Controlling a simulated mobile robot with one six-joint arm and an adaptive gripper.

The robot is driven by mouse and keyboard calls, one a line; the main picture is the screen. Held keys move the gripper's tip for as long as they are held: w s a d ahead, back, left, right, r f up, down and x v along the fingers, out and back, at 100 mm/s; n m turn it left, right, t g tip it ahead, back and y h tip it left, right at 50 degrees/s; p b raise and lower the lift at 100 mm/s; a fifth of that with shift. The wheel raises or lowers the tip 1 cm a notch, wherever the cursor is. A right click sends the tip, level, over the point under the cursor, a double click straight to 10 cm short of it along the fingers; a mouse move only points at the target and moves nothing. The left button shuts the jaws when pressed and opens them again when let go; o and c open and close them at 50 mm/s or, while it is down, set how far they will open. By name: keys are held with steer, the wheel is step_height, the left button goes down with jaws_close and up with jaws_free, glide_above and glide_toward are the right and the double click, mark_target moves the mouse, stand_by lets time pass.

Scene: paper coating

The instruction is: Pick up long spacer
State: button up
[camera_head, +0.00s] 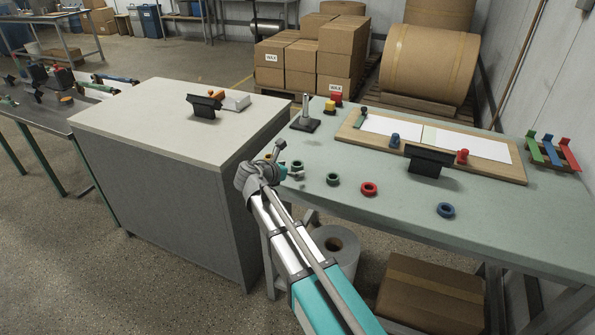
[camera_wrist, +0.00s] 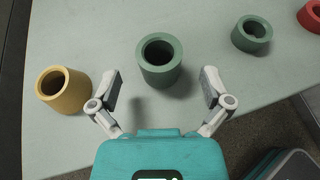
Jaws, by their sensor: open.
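A tall green hollow cylinder, the long spacer (camera_wrist: 160,66), stands upright on the table in the wrist view. My gripper (camera_wrist: 162,88) is open, with one finger to each side of the spacer's near side. The fingers appear apart from it. A yellow hollow cylinder (camera_wrist: 62,90) stands just left of the left finger. A shorter green ring (camera_wrist: 250,40) and a red ring (camera_wrist: 313,16) lie to the right. In the head view, my gripper (camera_head: 285,166) is over the table's left end, where the spacer is hard to make out.
In the head view, the green ring (camera_head: 333,179), red ring (camera_head: 369,188) and blue ring (camera_head: 446,210) lie along the table's front. Behind them are a wooden board (camera_head: 342,133) with white sheets and a black-handled tool (camera_head: 428,160). A metal post (camera_head: 305,112) stands at the back left.

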steer(key=shift+b+x, duration=0.35)
steer(key=shift+x, duration=1)
steer(key=c, duration=1.3)
